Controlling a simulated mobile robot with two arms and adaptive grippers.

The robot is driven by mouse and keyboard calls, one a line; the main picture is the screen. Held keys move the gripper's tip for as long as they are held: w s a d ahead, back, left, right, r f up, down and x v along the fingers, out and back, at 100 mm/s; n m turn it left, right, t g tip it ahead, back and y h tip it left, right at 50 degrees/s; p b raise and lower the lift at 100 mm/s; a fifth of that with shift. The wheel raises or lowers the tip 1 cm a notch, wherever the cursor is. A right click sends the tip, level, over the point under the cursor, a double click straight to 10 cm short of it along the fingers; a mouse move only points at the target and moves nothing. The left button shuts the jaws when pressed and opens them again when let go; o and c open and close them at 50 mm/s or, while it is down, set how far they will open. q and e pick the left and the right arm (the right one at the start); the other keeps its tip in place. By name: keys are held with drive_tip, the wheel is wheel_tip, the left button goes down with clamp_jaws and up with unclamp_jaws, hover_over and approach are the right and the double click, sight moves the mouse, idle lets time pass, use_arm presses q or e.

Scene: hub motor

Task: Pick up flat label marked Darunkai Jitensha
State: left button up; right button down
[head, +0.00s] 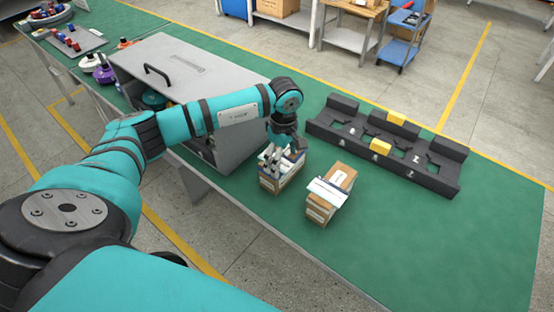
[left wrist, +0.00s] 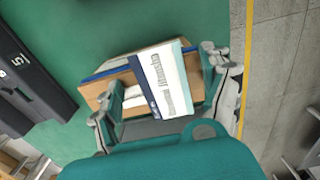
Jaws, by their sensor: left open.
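My left gripper (head: 274,153) points down at an open cardboard box (head: 268,186) on the green bench, with its fingers at the box's top. In the left wrist view my left gripper (left wrist: 158,88) is open, with one finger on each side of the box (left wrist: 95,90). A flat white label (left wrist: 165,78) with a dark blue edge and grey print lies between the fingers, over the box opening. The print is too small to read surely. Other white pieces (left wrist: 131,97) show beside it in the box. My right gripper is out of view.
A second cardboard box (head: 319,212) with white flat labels (head: 327,191) stands just right. A black fixture (head: 440,180) with yellow blocks (head: 380,147) lies behind. A grey case (head: 190,62) with a handle stands left. The bench's right end is clear.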

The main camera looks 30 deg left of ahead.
use_arm(q)
drive_tip(key=shift+f, duration=0.15)
drive_tip(key=shift+c, duration=0.4)
drive_tip(key=shift+s, duration=0.15)
drive_tip(key=c, duration=0.8)
